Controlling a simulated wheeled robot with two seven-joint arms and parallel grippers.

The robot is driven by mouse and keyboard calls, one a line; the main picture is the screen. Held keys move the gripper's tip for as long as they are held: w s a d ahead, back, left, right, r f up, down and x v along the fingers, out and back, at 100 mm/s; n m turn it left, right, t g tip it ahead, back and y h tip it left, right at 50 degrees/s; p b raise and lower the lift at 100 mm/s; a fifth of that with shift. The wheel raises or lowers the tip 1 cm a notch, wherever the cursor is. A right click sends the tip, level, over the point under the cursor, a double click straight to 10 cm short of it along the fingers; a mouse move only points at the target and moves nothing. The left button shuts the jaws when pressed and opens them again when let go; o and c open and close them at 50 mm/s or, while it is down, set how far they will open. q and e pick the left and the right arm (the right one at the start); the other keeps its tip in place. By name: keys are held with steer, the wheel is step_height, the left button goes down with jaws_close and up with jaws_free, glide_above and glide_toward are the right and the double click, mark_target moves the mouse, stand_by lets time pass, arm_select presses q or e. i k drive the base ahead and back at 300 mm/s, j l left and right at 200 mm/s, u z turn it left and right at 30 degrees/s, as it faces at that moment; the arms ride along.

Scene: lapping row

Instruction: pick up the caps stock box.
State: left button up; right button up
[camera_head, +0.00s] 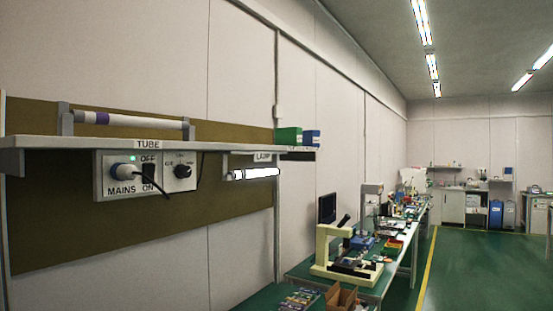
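No label naming a caps stock box can be read in the head view. A green box (288,137) and a blue box (312,138) stand side by side at the right end of the wall shelf (210,145). An open brown cardboard box (340,299) shows at the bottom edge, on the near green bench, and is partly cut off. I cannot tell which of these, if any, is the caps stock box. Neither of my grippers is in view.
The shelf also holds a white tube (130,118) in grey brackets. Below it are a mains switch panel (125,175) and a lit lamp (256,173). A cream microscope (340,255) stands on the bench along the wall. Green floor (475,270) is clear at right.

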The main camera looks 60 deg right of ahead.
mark_target(310, 137)
steer(key=k+l+z, duration=0.15)
steer(key=l+z, duration=0.2)
steer(key=l, duration=1)
steer(key=l+z, duration=0.35)
steer(key=l, duration=1.05)
steer(key=l+z, duration=0.2)
steer(key=l, duration=0.4)
steer(key=l+z, duration=0.2)
steer(key=l, duration=0.35)
steer(key=i+l+z, duration=0.2)
steer(key=l, duration=0.35)
steer(key=l+z, duration=0.2)
steer(key=l, duration=0.35)
steer(key=i+l, duration=0.1)
steer(key=l, duration=0.3)
steer(key=i+l+z, duration=0.15)
steer(key=l, duration=0.2)
steer(key=i+l, duration=0.1)
steer(key=l, duration=0.3)
steer(key=i+l+z, duration=0.15)
steer(key=l, duration=0.2)
steer(key=k, duration=0.05)
